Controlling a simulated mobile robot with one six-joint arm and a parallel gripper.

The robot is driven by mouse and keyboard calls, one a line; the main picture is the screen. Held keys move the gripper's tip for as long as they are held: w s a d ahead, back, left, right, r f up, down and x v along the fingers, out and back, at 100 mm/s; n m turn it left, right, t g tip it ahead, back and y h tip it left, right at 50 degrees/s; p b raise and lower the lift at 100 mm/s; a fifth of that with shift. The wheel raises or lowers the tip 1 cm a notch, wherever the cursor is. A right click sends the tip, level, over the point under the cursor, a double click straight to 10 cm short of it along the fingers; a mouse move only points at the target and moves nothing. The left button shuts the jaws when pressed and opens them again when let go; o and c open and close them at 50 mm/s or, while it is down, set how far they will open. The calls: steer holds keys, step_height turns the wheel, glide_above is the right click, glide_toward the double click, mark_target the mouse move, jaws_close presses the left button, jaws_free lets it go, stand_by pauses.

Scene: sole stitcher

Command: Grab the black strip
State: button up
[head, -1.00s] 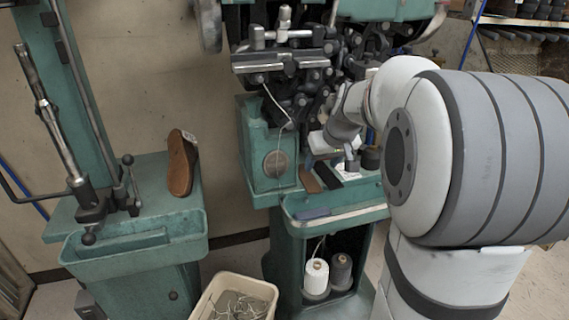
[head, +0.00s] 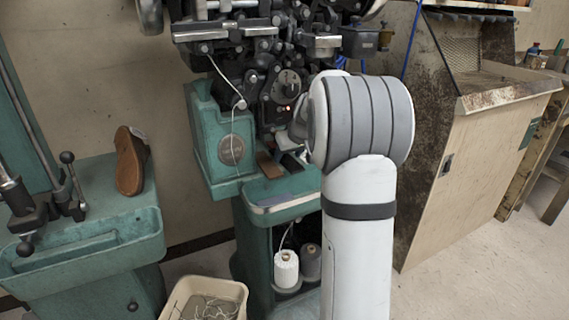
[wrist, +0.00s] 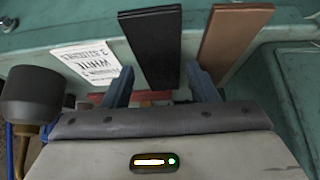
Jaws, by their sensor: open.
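The black strip (wrist: 153,45) lies on the green machine ledge in the wrist view, its near end between the two finger tips. My gripper (wrist: 162,84) is open, with one blue-grey finger on each side of that near end. I cannot tell whether either finger touches the strip. In the head view the black strip (head: 290,162) shows only in part beside my arm, and my fingers are mostly hidden there.
A brown strip (wrist: 233,42) lies just right of the black one, close to the right finger. A white printed card (wrist: 86,62) lies to the left. A dark round knob (wrist: 31,95) stands at the far left. Thread spools (head: 286,268) sit below the ledge.

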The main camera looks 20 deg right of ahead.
steer(key=shift+w+f, duration=0.15)
steer(key=shift+f, duration=0.05)
steer(key=c, duration=0.7)
steer(key=shift+r, duration=0.1)
steer(key=shift+c, duration=0.2)
